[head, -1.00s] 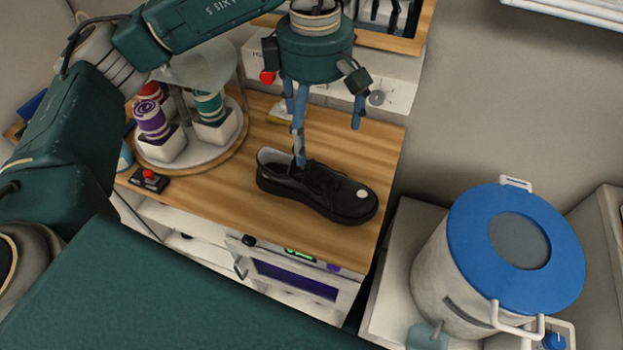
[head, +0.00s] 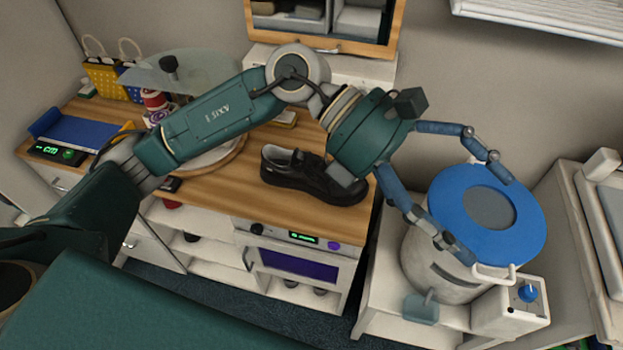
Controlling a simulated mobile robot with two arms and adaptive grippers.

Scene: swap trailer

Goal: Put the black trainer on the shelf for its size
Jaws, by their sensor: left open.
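The black trainer (head: 292,174) lies on the wooden counter top (head: 222,188), toe to the right. My left arm's wrist hides part of its toe end. My left gripper (head: 480,205) is open and empty, its blue fingers spread in the picture over the blue-lidded pot, to the right of the trainer. Open shelves (head: 205,249) under the counter show a few dark and red items, partly cut off from view. No size marks can be read. My right gripper is not in view.
A white pot with a blue lid (head: 528,219) stands on a lower white unit at right, beside a box with a blue knob (head: 527,293). An oven (head: 300,262) sits under the counter. A scale (head: 57,152) and gift bags (head: 103,78) are at left.

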